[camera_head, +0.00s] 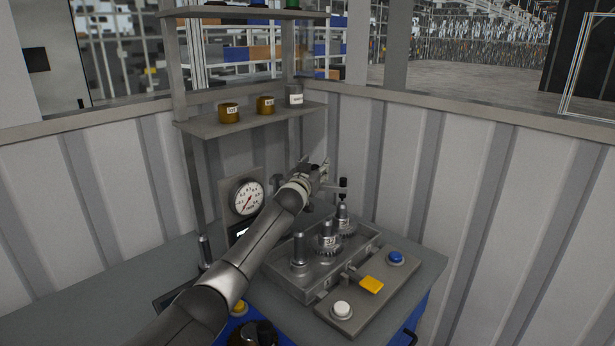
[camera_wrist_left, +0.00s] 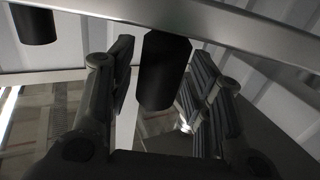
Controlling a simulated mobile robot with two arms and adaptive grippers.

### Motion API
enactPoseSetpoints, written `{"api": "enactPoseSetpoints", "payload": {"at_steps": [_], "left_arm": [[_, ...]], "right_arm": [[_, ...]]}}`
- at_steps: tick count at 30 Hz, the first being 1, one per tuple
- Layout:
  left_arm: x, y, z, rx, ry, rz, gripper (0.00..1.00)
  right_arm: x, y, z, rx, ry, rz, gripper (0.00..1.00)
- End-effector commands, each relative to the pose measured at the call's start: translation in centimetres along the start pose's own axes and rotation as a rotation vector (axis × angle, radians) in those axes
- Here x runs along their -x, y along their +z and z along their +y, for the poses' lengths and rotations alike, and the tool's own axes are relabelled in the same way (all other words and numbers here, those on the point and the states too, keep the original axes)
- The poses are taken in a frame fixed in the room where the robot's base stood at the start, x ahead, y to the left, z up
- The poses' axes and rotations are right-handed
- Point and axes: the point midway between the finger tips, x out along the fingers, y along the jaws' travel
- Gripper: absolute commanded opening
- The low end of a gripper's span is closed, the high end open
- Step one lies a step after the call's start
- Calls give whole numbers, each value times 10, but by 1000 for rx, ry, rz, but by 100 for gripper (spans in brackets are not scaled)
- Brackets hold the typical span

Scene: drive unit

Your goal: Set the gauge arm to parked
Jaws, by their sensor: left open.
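The round white gauge dial (camera_head: 248,198) with a red needle stands on an upright grey plate at the back of the bench. My left gripper (camera_head: 320,170) is open, to the right of the dial and above the back of the grey drive unit (camera_head: 318,285). A small black-knobbed arm (camera_head: 343,183) shows just right of the gripper; I cannot tell for sure whether it is the gauge arm. In the left wrist view, a dark cylinder (camera_wrist_left: 163,72) stands between the spread fingers, with no clear contact. My right gripper is out of view.
Several metal posts with gears stand in the drive unit. A panel in front carries a white button (camera_head: 342,309), a yellow paddle (camera_head: 371,285) and a blue button (camera_head: 396,258). A shelf (camera_head: 250,121) with small jars hangs above. Ribbed walls close the back and right.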

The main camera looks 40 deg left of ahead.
Motion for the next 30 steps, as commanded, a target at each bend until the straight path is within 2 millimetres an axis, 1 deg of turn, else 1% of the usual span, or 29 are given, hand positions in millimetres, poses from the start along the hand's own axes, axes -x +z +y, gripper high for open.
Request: {"api": "enactPoseSetpoints", "payload": {"at_steps": [11,24,30], "left_arm": [[37,1,0,0,1,0,47],[90,0,-1,-1,0,0,47],[108,0,-2,-1,-1,0,47]], "right_arm": [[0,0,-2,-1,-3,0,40],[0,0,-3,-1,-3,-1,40],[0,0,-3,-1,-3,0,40]]}}
